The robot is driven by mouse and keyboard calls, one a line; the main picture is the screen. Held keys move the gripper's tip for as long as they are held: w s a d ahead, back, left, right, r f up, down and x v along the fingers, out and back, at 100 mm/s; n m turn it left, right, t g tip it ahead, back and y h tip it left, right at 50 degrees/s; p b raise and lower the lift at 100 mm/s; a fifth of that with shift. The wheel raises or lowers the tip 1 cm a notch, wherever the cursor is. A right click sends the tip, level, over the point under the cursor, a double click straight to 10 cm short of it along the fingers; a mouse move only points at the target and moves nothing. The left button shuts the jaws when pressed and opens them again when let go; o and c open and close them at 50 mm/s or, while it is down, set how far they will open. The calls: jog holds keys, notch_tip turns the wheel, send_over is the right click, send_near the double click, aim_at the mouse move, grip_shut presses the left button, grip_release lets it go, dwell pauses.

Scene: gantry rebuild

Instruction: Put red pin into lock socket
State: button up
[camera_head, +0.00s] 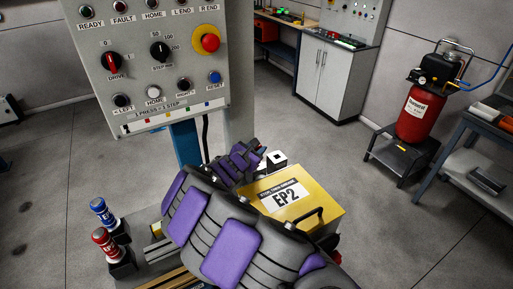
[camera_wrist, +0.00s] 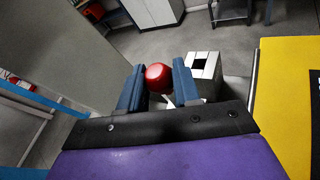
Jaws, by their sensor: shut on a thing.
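My gripper (camera_wrist: 158,78) is shut on a red round-topped piece, the red pin (camera_wrist: 158,72), between its two blue fingers. Only the red top shows; its lower part is hidden. A white block with a dark square opening, apparently the lock socket (camera_wrist: 210,68), stands just right of and beyond the fingers. The block (camera_head: 268,162) also shows in the head view behind the yellow box. There, my purple-padded arm reaches away and the gripper end (camera_head: 246,154) is left of the block; the pin cannot be made out.
The yellow EP2 box (camera_head: 318,207) with a black handle sits close right of my arm. A control panel (camera_head: 140,75) stands at the left. Red (camera_head: 106,243) and blue (camera_head: 103,212) cylinders stand in black holders. A red tank (camera_head: 417,117) is at the right.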

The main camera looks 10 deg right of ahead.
jog(key=shift+a+f+b, duration=0.2)
jog(key=shift+f+b, duration=0.6)
jog(key=shift+f, duration=1.05)
dwell(0.3)
jog(key=o, duration=1.1)
jog(key=shift+o, duration=0.7)
jog(key=o, duration=0.5)
jog(key=shift+c, duration=0.2)
jog(key=shift+r, duration=0.1)
jog(key=shift+r+p, duration=3)
jog(key=shift+r, duration=0.95)
